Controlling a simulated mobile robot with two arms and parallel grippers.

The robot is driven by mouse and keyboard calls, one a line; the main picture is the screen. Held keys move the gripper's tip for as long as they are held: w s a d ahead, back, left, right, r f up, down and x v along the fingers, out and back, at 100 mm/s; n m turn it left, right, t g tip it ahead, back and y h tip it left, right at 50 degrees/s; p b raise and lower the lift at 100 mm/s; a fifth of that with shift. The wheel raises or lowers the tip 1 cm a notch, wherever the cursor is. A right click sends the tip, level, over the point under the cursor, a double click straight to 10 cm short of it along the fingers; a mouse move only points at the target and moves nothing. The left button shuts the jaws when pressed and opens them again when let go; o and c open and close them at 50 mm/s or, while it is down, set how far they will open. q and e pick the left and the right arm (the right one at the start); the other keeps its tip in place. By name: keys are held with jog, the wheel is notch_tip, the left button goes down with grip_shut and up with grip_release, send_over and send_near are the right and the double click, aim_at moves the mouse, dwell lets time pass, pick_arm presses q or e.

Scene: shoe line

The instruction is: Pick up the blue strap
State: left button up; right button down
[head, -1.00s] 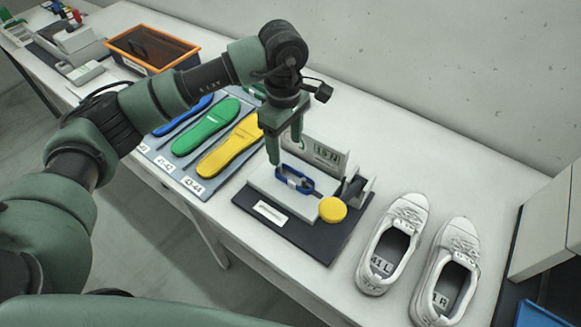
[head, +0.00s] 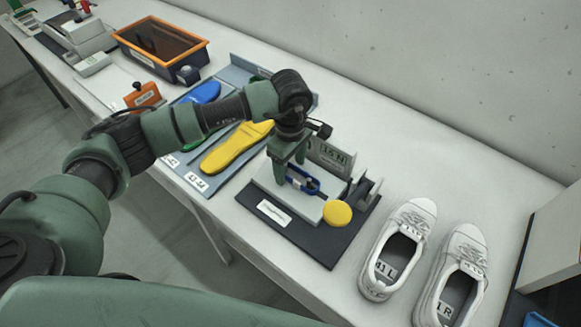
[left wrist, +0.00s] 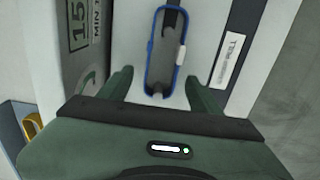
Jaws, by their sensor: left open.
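The blue strap (head: 303,187) is a small oblong loop lying on the light block of a dark-based stand (head: 290,238). In the left wrist view the strap (left wrist: 149,68) runs lengthwise, with a grey inside and a small white tab on its right side. My left gripper (head: 288,172) is open and empty, right over the strap. In the left wrist view its fingers (left wrist: 158,80) stand apart on either side of the strap's near end, with a gap to each side. My right gripper is not in view.
A yellow round knob (head: 337,213) and an upright sign plate (head: 331,158) are close beside the strap. White shoes (head: 399,250) stand to the right. Coloured insoles (head: 235,148) lie on a board to the left. An orange-rimmed bin (head: 160,45) stands farther back.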

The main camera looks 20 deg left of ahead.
pick_arm(q)
jog(key=shift+f, duration=0.2)
grip_shut()
jog(key=shift+r, duration=0.2)
